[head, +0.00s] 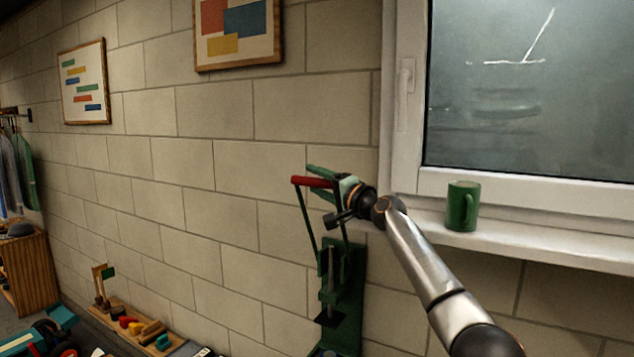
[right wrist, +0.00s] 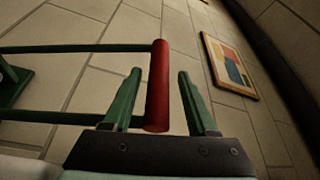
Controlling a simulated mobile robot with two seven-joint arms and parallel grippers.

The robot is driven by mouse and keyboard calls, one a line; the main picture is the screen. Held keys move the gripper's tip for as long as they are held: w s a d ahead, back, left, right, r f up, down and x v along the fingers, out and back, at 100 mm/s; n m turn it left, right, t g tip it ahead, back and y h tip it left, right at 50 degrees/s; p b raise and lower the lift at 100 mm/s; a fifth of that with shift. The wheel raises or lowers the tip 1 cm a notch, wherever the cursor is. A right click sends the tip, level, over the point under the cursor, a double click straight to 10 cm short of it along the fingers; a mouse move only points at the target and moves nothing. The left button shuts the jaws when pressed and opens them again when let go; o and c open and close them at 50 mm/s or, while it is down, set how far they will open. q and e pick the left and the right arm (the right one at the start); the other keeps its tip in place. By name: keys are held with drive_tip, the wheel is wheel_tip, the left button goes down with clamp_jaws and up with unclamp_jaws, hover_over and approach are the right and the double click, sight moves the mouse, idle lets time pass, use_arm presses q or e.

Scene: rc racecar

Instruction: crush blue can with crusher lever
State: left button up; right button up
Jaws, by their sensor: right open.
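The green can crusher (head: 342,290) is mounted upright on the block wall, its lever arms raised. The lever's red handle (head: 309,182) is at the top. My right gripper (head: 318,181) is at the handle, with its green fingers open. In the right wrist view, the red handle (right wrist: 158,90) passes between the two open fingers (right wrist: 160,76), closer to the left one; I cannot tell if they touch. The blue can is not visible in either view. My left gripper is not in view.
Framed pictures (head: 237,32) hang on the wall. A wooden rack with tools (head: 137,325) and a wooden cabinet (head: 30,270) are at lower left.

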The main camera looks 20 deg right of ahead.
drive_tip(key=shift+d+f, duration=0.1)
drive_tip(key=shift+f, duration=0.05)
drive_tip(key=shift+s+d, duration=0.2)
drive_tip(key=shift+s, duration=0.25)
drive_tip(key=b+v, duration=0.3)
drive_tip(key=v, duration=0.8)
drive_tip(key=shift+s, duration=0.25)
drive_tip(key=shift+a, duration=0.1)
